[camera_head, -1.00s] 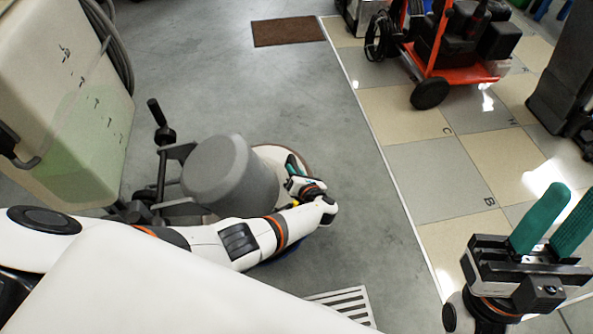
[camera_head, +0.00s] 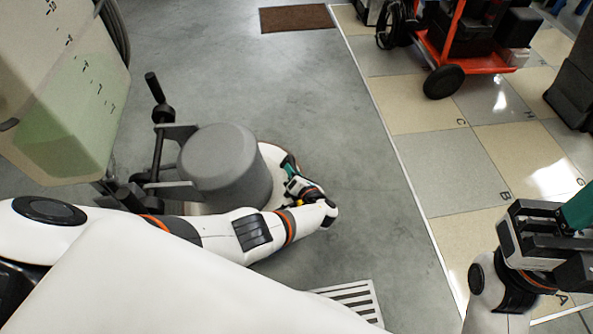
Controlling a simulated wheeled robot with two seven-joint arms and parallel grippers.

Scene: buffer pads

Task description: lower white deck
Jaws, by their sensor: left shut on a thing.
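The white deck (camera_head: 272,154) is the round base of a floor machine with a grey motor housing (camera_head: 225,165) on top. It shows as a pale rim right of the housing; my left arm hides its near side. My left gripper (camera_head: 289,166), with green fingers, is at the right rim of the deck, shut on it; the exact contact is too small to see. A small yellow part shows beside the gripper. My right gripper (camera_head: 574,217) is at the right edge, away from the deck, its fingers partly cut off by the frame.
A black handle and frame (camera_head: 160,115) rise left of the housing. A large pale tank (camera_head: 70,90) stands at upper left. A brown mat (camera_head: 297,18), a floor grate (camera_head: 352,298) and an orange cart (camera_head: 460,45) are also in view. Grey floor right of the deck is clear.

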